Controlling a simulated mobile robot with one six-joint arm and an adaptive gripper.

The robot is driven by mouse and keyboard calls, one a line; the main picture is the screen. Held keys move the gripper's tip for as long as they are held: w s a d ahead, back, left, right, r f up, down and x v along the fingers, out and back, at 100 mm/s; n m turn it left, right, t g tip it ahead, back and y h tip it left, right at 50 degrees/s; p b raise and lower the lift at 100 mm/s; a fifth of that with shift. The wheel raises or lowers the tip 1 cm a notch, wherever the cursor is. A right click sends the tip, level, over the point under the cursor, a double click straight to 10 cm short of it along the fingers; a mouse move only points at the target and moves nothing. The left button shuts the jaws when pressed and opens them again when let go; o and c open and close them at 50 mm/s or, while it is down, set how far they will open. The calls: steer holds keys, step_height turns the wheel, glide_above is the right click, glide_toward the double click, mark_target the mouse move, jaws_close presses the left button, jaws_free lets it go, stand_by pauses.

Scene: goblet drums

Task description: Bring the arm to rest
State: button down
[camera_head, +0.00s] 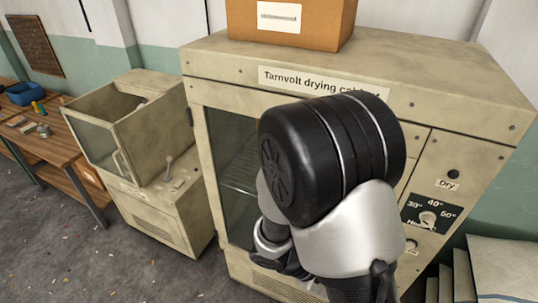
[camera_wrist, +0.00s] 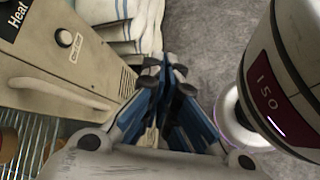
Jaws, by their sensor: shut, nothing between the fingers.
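My gripper (camera_wrist: 164,72) shows in the wrist view with its blue fingers drawn together and nothing between them. It hangs over the grey floor, beside the beige cabinet front. My arm is folded in front of the Tarnvolt drying cabinet (camera_head: 440,75) in the head view, with a black joint cap and silver link hiding the middle of its front. My gripper cannot be made out in the head view. A red and silver part of my arm fills the right of the wrist view.
A cardboard box (camera_head: 290,38) sits on the cabinet. A beige glass-fronted machine (camera_head: 160,135) stands to its left, and a wooden bench (camera_head: 62,148) at far left. Pale folded stacks (camera_head: 500,270) lie at lower right. In the wrist view, a handle (camera_wrist: 60,92) and wire shelf (camera_wrist: 30,130) are close by.

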steer(key=s+a+r+m+t+y, duration=0.3)
steer(key=r+m+y, duration=0.2)
steer(key=r, duration=0.5)
steer(key=s+a+r+m+t+y, duration=0.2)
steer(key=s+r+m+t+y, duration=0.1)
steer(key=r, duration=0.7)
steer(key=shift+a+r+m+y, duration=0.2)
steer(key=shift+a+m+y, duration=0.2)
steer(key=shift+m+y, duration=0.65)
steer(key=shift+s, duration=0.1)
